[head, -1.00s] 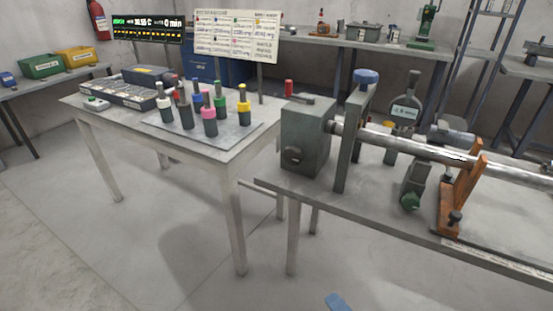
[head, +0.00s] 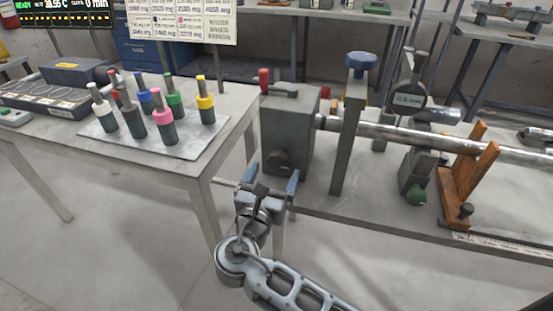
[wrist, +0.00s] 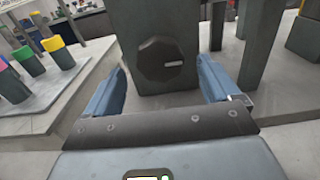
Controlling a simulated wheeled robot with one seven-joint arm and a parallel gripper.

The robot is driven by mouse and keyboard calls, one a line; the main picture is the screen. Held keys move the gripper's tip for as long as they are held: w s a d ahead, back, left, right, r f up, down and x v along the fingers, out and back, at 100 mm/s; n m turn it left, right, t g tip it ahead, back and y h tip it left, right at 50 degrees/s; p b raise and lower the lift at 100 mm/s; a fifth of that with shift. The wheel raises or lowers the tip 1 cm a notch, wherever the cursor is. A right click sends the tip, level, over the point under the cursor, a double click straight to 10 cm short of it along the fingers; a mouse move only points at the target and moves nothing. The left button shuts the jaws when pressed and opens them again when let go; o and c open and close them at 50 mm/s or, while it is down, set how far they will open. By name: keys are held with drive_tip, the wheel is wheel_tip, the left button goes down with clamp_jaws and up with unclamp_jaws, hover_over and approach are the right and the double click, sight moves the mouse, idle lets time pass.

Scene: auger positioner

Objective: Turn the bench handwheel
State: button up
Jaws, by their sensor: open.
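A dark, faceted round handwheel (head: 279,161) sits on the front face of a grey metal box (head: 296,122) at the left end of the bench. In the wrist view the handwheel (wrist: 162,58) is ahead, near the middle, with a short pale mark right of its centre. My gripper (head: 271,178) is open and empty, just in front of and below the handwheel in the head view. Its blue fingers are spread to either side of the handwheel in the wrist view (wrist: 161,72), and no contact shows. A lever with a red grip (head: 264,79) tops the box.
A long metal shaft (head: 400,133) runs right from the box, past a grey upright with a blue knob (head: 361,64) and an orange support (head: 466,178). A table at left holds several coloured-collar holders on a plate (head: 150,150). Open floor lies in front.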

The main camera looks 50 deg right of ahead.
sight(278, 166)
drive_tip(key=shift+x, duration=2.45)
drive_tip(key=c, duration=1.1)
drive_tip(key=shift+o, duration=0.2)
drive_tip(key=shift+m, duration=0.4)
drive_tip(key=m, duration=0.4)
drive_tip(key=shift+f+m+b, duration=0.1)
drive_tip(key=shift+m+b, duration=0.25)
drive_tip(key=shift+m, duration=0.05)
drive_tip(key=m+b, duration=0.1)
drive_tip(key=m, duration=0.2)
drive_tip(key=shift+m+b, duration=0.75)
drive_tip(key=shift+m, duration=0.75)
